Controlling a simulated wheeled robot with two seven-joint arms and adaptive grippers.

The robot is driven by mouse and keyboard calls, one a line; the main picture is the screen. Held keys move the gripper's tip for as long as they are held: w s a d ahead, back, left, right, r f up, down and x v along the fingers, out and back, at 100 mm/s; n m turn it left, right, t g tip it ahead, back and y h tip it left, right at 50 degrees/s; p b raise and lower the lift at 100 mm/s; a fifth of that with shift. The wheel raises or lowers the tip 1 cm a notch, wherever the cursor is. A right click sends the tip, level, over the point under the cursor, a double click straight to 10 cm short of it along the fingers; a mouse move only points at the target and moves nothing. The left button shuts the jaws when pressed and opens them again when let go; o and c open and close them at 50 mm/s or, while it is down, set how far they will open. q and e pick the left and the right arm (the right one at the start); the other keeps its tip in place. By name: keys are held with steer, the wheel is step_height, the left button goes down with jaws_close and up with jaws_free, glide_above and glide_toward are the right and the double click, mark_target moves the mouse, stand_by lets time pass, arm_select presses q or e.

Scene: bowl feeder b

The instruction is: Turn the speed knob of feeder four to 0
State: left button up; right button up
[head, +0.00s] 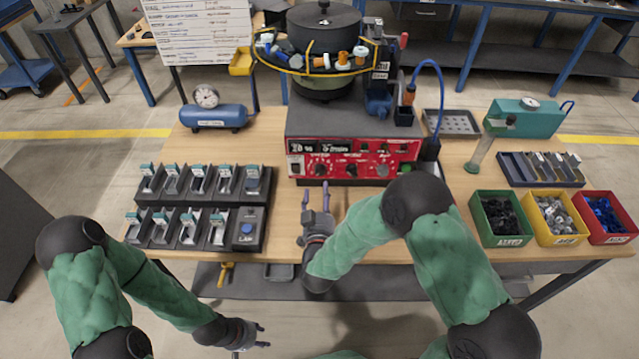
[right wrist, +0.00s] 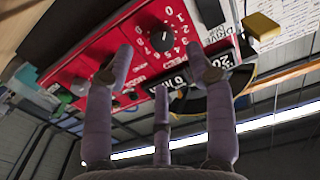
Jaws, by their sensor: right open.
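My left gripper (head: 264,336) is open and empty, low in front of the table.
The bowl (head: 322,85) stands above the panel box. Black racks (head: 205,200) lie left of my right gripper. Green (head: 500,217), yellow (head: 560,218) and red bins (head: 606,215) stand at the right. Bare table lies between racks and panel.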

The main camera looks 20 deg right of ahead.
steer(key=v, duration=0.5)
steer(key=shift+s, duration=0.15)
steer(key=shift+f, duration=0.1)
stand_by(0.3)
